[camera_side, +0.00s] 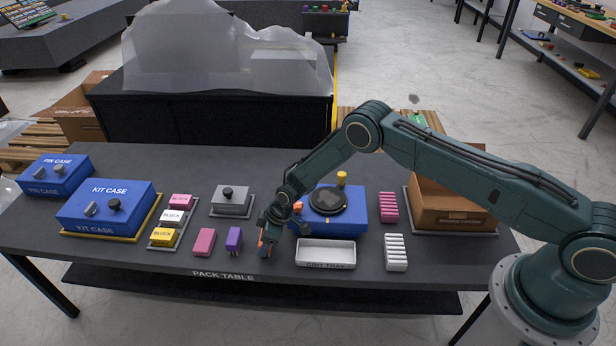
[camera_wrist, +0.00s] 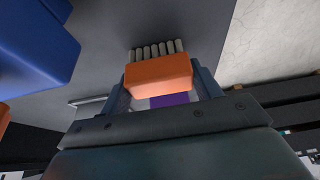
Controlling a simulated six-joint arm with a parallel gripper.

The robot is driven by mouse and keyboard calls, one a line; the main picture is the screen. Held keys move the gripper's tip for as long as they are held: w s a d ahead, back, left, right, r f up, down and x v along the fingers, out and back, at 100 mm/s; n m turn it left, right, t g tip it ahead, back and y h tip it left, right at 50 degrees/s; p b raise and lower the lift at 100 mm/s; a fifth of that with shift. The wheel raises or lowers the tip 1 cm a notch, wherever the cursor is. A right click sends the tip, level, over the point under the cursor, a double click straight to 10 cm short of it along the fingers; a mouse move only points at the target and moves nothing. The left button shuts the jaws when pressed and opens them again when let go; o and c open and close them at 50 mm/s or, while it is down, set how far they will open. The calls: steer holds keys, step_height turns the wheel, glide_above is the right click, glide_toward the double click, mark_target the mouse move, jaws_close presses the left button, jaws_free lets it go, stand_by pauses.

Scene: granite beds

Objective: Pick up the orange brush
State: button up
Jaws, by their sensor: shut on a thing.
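The orange brush (camera_wrist: 159,74) sits between the two fingers of my gripper (camera_wrist: 162,88) in the wrist view. Its row of pale bristles (camera_wrist: 158,49) points away from the gripper. In the side view my gripper (camera_side: 266,247) is low over the front of the pack table, and a small orange part of the brush (camera_side: 262,242) shows at the fingers. The fingers are shut on the brush. I cannot tell whether the brush touches the table, since the gripper hides most of it.
The white grit tray (camera_side: 325,264) lies close on the right. A blue box with a dark round top (camera_side: 355,212) stands behind. The table's front edge (camera_side: 222,275) is near.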

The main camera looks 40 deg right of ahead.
step_height(320, 180, up, 20)
steer(key=shift+f, duration=0.15)
stand_by(0.5)
stand_by(0.4)
